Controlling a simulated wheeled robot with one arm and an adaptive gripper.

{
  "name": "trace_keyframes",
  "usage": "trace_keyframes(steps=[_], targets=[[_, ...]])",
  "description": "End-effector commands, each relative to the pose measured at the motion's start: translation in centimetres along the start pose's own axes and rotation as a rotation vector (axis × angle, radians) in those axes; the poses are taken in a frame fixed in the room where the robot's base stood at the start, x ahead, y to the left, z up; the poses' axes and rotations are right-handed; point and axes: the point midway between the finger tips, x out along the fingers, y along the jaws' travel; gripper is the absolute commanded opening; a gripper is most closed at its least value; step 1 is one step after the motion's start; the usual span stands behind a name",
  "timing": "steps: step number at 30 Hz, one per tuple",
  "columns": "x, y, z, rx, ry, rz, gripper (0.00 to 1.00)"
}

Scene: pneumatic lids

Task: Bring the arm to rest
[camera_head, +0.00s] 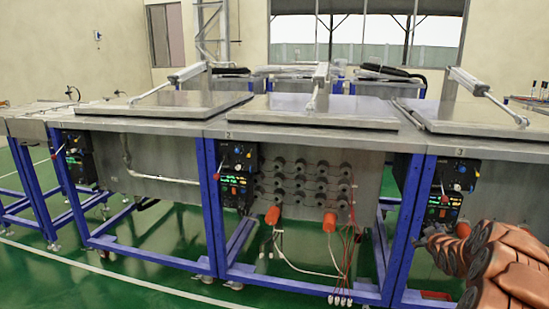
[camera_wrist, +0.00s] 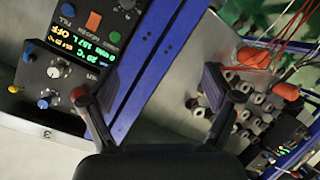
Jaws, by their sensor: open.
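My arm, in copper-coloured covering, enters the head view at the lower right. My gripper (camera_head: 432,230) is there in front of the control panel (camera_head: 447,190) of the tank marked 3, partly hidden by the arm. In the wrist view my gripper (camera_wrist: 148,84) is open, with its two fingers wide apart and nothing between them. The same control panel (camera_wrist: 62,58) shows upside down at the upper left, with knobs, buttons and a lit display. I cannot tell whether a finger touches it.
Three steel tanks on blue frames stand in a row, their lids (camera_head: 325,109) down, with pneumatic cylinders (camera_head: 320,80) above. Orange plugs (camera_head: 272,215) and red cables hang under the middle tank. The green floor (camera_head: 90,270) is clear at the front left.

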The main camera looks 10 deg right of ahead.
Motion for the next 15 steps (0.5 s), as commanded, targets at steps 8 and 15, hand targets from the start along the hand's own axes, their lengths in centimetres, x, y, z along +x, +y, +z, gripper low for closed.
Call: trace_keyframes(steps=[8, 15], targets=[[-7.2, -3.0, -8.9, 0.075, -0.139, -0.129, 0.88], [-14.8, -6.1, -13.9, 0.122, -0.282, -0.236, 0.88]])
